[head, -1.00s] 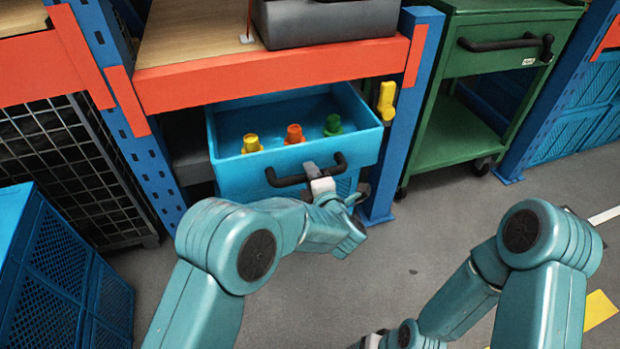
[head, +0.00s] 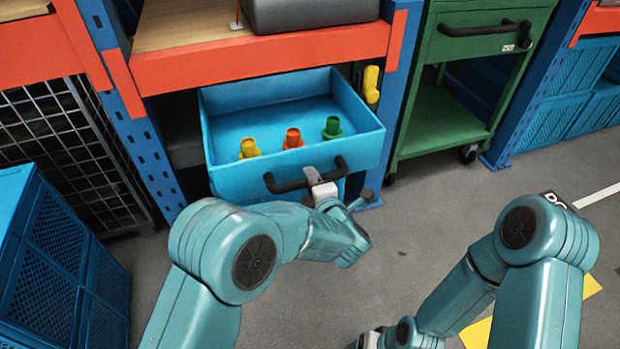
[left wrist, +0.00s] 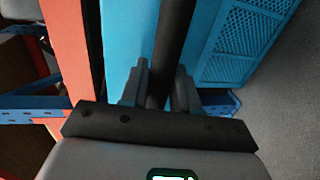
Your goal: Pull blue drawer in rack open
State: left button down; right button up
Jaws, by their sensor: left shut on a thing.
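The blue drawer (head: 230,168) stands well out of the rack, under the orange beam. Its inside shows, with a yellow, an orange and a green piece on its floor. Its black handle (head: 283,184) is a bar on the front face. My left gripper (head: 318,180) is shut on the right half of this handle. In the left wrist view the dark handle bar (left wrist: 172,50) runs between the two grey fingers (left wrist: 160,88). My right arm shows at the lower right; its gripper fingers cannot be made out.
A yellow handle-shaped part (head: 371,84) hangs on the blue rack post right of the drawer. A green cart (head: 440,115) stands further right. Blue crates (head: 60,260) stand at the lower left. Grey floor (head: 400,220) in front of the drawer is clear.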

pick_arm(q)
jog(key=shift+s+d, duration=0.15)
jog(key=shift+s, duration=0.55)
pick_arm(e)
jog(key=shift+s+d+f, duration=0.1)
jog(key=shift+s+d, duration=0.1)
jog(key=shift+s, duration=0.15)
pick_arm(q)
jog(key=c, duration=1)
grip_release()
pick_arm(e)
jog(key=shift+w, duration=0.1)
pick_arm(q)
jog(key=shift+s, duration=0.1)
